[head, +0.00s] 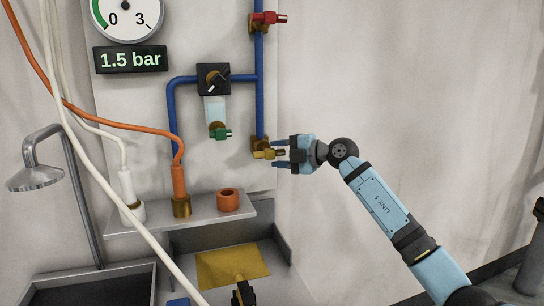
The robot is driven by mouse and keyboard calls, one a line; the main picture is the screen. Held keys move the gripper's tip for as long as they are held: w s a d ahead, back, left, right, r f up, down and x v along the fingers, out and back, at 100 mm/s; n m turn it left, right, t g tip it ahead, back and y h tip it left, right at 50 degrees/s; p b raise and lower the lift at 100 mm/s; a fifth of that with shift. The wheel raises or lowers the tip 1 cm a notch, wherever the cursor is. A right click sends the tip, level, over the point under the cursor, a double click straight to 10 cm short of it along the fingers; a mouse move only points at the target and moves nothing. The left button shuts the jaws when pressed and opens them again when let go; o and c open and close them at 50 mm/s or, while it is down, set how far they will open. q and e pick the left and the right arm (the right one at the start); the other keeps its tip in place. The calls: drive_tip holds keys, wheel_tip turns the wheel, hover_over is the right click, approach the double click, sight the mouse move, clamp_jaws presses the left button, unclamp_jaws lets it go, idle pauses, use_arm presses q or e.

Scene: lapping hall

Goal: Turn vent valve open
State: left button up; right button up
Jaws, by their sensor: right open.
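A blue pipe (259,105) runs down the wall and carries small valves; no label shows which one is the vent valve. A yellow-handled valve (263,153) sits at its lower end. A red-handled valve (268,18) is near the top. A green-handled valve (220,134) hangs under a clear bowl. My right gripper (277,154) is open, its fingers pointing left, one above and one below the yellow handle's right end. Whether they touch it cannot be told.
A round gauge (127,14) and a "1.5 bar" display (130,60) are at upper left. Orange (120,125) and white (85,165) hoses cross the left side. A shelf (155,219) holds an orange ring (228,200). The wall right of my gripper is clear.

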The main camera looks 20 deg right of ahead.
drive_tip(key=shift+x, duration=1.2)
